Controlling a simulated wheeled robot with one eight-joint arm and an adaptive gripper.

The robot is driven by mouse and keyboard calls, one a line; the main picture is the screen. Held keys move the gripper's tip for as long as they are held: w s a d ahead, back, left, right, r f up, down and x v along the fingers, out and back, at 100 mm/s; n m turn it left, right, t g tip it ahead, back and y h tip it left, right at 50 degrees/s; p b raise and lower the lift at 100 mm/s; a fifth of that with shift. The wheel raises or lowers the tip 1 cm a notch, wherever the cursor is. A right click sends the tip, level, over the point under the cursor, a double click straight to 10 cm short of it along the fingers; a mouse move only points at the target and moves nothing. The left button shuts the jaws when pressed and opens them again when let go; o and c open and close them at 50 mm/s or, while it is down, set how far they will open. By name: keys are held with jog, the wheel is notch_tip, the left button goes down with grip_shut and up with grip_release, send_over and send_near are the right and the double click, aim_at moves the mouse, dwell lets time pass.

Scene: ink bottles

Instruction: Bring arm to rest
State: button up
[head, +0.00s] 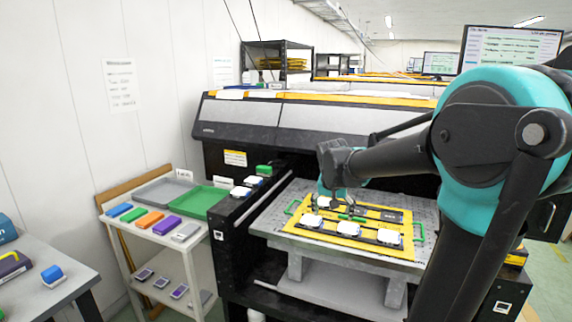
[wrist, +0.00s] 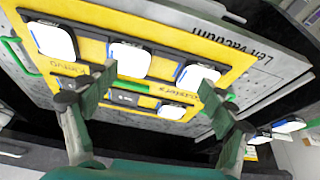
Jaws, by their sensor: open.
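My gripper (head: 338,200) is open above the yellow jig plate (head: 345,240) on the printer's grey bed (head: 283,217). In the wrist view my gripper (wrist: 150,95) has its two green-grey fingers spread apart, with nothing held between them. Several white-topped ink bottles or pads sit on the yellow plate; one (head: 388,237) is at its near right and another (head: 352,228) is in the middle. In the wrist view they appear in a row, such as the middle one (wrist: 130,58). My arm reaches in from the right and hides part of the printer.
A large printer (head: 320,120) stands behind the bed. A shelf cart at left holds a green tray (head: 195,205), a grey tray (head: 163,192) and several coloured pads. A table (head: 30,290) stands at lower left. Monitors (head: 510,48) are at the back right.

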jog(key=s+d+f+n, duration=0.1)
jog(key=s+d+f, duration=0.1)
jog(key=s+f, duration=0.6)
jog(key=s+d+f+n+y, duration=0.1)
jog(key=s+f, duration=0.6)
jog(key=s, duration=0.7)
jog(key=shift+d+f+n, duration=0.35)
jog(key=shift+d+n, duration=0.05)
jog(key=shift+n, duration=0.4)
